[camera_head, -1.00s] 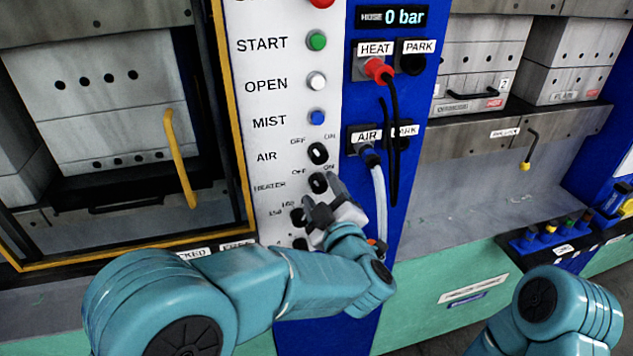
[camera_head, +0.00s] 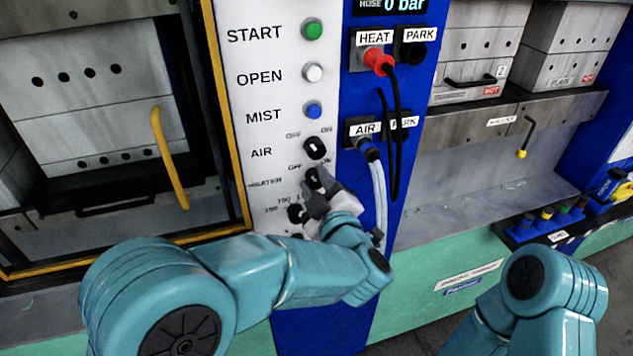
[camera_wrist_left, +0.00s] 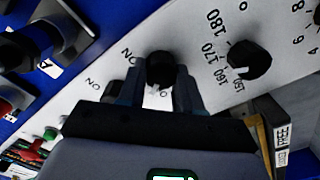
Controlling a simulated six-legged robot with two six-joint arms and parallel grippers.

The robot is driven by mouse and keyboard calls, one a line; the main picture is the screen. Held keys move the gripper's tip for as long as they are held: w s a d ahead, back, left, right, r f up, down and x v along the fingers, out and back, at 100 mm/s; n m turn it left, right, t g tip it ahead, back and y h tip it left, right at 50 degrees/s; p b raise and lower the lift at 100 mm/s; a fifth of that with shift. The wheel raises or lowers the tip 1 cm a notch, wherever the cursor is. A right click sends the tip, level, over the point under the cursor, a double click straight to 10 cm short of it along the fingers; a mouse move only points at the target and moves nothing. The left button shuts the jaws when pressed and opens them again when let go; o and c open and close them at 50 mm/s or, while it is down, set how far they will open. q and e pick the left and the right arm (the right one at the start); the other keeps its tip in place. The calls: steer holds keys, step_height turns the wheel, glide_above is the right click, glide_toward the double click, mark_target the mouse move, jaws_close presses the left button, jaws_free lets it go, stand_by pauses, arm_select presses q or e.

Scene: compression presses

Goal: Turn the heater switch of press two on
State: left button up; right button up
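The heater switch (camera_head: 315,177) is a black round knob on the white control panel, below the AIR switch (camera_head: 316,148). My left gripper (camera_head: 315,188) is at the heater switch and partly covers it. In the left wrist view the black knob (camera_wrist_left: 160,68) sits between the tips of my left gripper (camera_wrist_left: 160,90), one finger on each side. The fingers are apart; whether they touch the knob I cannot tell. The way the switch points is not clear. My right arm shows at the lower right, but its gripper is out of view.
A temperature dial (camera_wrist_left: 246,60) is beside the heater switch, below it in the head view. START (camera_head: 312,29), OPEN (camera_head: 313,72) and MIST (camera_head: 313,110) buttons are above. Hoses (camera_head: 378,190) hang from the blue panel on the right. A yellow handle (camera_head: 170,158) is at the left.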

arm_select(q)
steer(key=c, duration=0.3)
steer(key=m+p, duration=0.1)
steer(key=m, duration=0.2)
steer(key=m+p, duration=0.1)
steer(key=m, duration=0.1)
steer(key=shift+r+m, duration=0.2)
steer(key=shift+m, duration=0.2)
steer(key=m+p, duration=0.3)
steer(key=m, duration=0.3)
steer(key=shift+w+d, duration=0.1)
steer(key=shift+d, duration=0.05)
stand_by(0.4)
steer(key=o, duration=1)
